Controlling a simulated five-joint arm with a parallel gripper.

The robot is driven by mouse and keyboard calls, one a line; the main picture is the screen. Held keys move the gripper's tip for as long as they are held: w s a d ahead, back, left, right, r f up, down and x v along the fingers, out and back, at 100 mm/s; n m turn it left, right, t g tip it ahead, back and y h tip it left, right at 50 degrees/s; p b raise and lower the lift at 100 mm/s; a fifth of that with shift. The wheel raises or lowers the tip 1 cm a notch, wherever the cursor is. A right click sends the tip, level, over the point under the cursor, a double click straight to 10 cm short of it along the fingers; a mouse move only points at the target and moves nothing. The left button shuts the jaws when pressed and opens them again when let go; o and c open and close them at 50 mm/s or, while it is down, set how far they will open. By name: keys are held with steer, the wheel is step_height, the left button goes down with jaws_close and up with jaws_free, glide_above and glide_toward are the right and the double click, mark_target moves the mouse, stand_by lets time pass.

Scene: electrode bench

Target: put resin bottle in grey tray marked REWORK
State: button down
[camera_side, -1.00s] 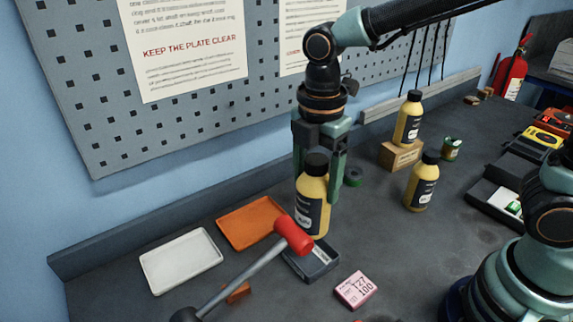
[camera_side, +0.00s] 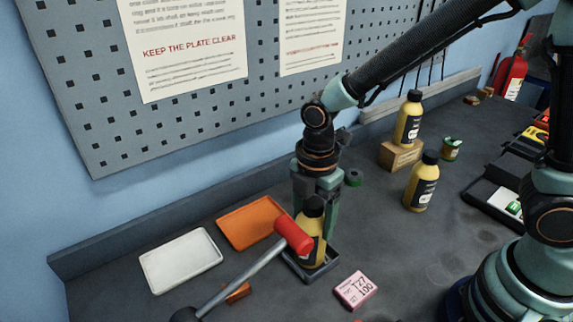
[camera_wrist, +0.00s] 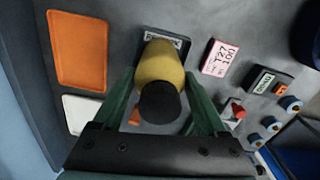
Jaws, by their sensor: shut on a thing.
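The resin bottle (camera_side: 317,252) is yellow with a black cap and a dark label. My gripper (camera_side: 316,228) is shut on it, with green fingers on both sides of the bottle. The bottle is upright and stands in or just above the grey tray (camera_side: 325,270); I cannot tell whether its base touches. The red mallet head hides part of the bottle and tray in the side view. In the wrist view the bottle (camera_wrist: 161,72) is between the fingers, and the tray's marked edge (camera_wrist: 168,38) shows beyond it; its lettering is too small to read.
An orange tray (camera_side: 249,223) and a white tray (camera_side: 181,262) lie to the left. A red-headed mallet (camera_side: 293,234) is in front. A pink box (camera_side: 356,290) lies to the right. Two similar yellow bottles stand further right, one on a wooden block (camera_side: 400,157), one on the bench (camera_side: 422,184).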

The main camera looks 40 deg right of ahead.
steer(key=shift+f, duration=0.1)
jaws_free()
